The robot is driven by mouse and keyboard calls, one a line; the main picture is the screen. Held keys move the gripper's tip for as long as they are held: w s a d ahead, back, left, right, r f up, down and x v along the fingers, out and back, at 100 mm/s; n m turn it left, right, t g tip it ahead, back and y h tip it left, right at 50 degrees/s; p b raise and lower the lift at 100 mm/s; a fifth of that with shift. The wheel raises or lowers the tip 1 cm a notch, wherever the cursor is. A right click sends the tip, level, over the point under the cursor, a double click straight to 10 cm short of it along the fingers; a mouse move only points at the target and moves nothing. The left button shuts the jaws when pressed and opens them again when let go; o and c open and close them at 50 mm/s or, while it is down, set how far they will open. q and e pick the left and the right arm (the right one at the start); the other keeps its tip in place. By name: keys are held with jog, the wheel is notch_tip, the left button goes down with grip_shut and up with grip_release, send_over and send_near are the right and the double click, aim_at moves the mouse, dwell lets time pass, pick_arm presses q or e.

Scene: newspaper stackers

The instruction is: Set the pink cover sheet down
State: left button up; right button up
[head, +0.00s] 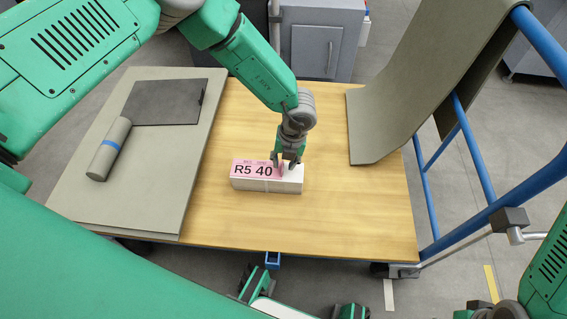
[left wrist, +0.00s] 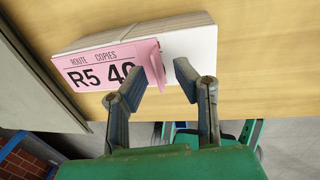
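The pink cover sheet (head: 256,169), printed "R5 40", lies on top of a white stack of newspapers (head: 268,186) on the wooden table. In the left wrist view the sheet (left wrist: 105,66) reads "ROUTE COPIES" and covers the left part of the stack (left wrist: 197,48); its right edge turns up beside a fingertip. My left gripper (head: 284,162) is low over the stack at the sheet's right end. In the left wrist view its fingertips (left wrist: 169,68) are apart with a gap between them; the left one touches or nearly touches the sheet's edge.
A curved grey panel (head: 425,85) and blue rails (head: 485,215) stand on the right. Bare wood (head: 355,200) lies right of the stack.

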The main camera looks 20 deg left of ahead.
pick_arm(q)
notch_tip(320, 180, up, 10)
jog(key=d+p, duration=0.1)
jog(key=p, duration=0.2)
jog(key=shift+w+d+r, duration=0.15)
jog(key=shift+w+d, duration=0.05)
jog(key=shift+a, duration=0.1)
jog(key=s+a+f+m+t+y, duration=0.1)
jog(key=s+a+f+m+t, duration=0.2)
jog(key=m, duration=0.6)
jog(key=s+a+f+m+y, duration=0.1)
jog(key=s+a+f+m, duration=0.1)
jog(key=s+a+m, duration=0.6)
jog(key=s+a+r+m+g+h, duration=0.1)
jog(key=s+m+g+h, duration=0.1)
jog(key=s+m, duration=1.5)
jog(key=m+h, duration=0.1)
jog(key=m, duration=0.4)
jog(key=shift+a+r+m+h, duration=0.25)
jog(key=shift+r+m+h, duration=0.1)
jog(key=shift+m+h, duration=0.05)
